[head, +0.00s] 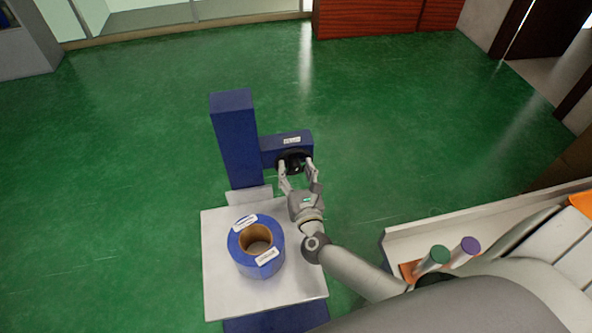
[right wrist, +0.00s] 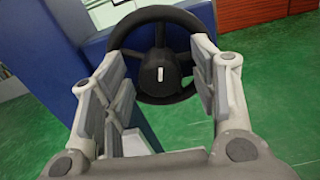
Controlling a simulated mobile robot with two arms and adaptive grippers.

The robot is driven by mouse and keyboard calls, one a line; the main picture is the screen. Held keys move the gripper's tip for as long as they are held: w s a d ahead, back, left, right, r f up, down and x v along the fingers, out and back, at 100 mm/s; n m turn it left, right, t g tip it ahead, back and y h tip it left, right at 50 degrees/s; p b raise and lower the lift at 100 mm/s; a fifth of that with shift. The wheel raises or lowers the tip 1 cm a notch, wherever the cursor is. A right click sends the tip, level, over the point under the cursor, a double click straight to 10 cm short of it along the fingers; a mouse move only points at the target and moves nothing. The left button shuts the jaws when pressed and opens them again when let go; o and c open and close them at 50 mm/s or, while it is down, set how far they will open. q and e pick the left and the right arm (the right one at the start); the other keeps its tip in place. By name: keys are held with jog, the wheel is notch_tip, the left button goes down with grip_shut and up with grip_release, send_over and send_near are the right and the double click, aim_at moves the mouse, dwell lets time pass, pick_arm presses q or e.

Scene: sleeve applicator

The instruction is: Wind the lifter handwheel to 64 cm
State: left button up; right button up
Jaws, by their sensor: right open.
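The black lifter handwheel (head: 292,161) sits on the front of a blue housing beside the lifter's blue column (head: 236,140). In the right wrist view the handwheel (right wrist: 158,75) shows dark spokes and a hub with a white mark. My right gripper (head: 299,170) is at the wheel, its fingers apart on either side of it. In the right wrist view the open fingers (right wrist: 160,85) frame the hub and lower rim; whether they touch the rim I cannot tell. No height reading is legible. My left gripper is not in view.
The lifter's pale platform (head: 222,292) carries a blue roll (head: 243,261) with a cardboard core and white labels, close to my right arm. A white counter (head: 420,237) with green-topped and purple-topped cylinders is at the right. Green floor lies clear around the lifter.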

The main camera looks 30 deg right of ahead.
jog(key=c, duration=1)
jog(key=n, duration=0.3)
jog(key=shift+n, duration=1.9)
jog(key=o, duration=1)
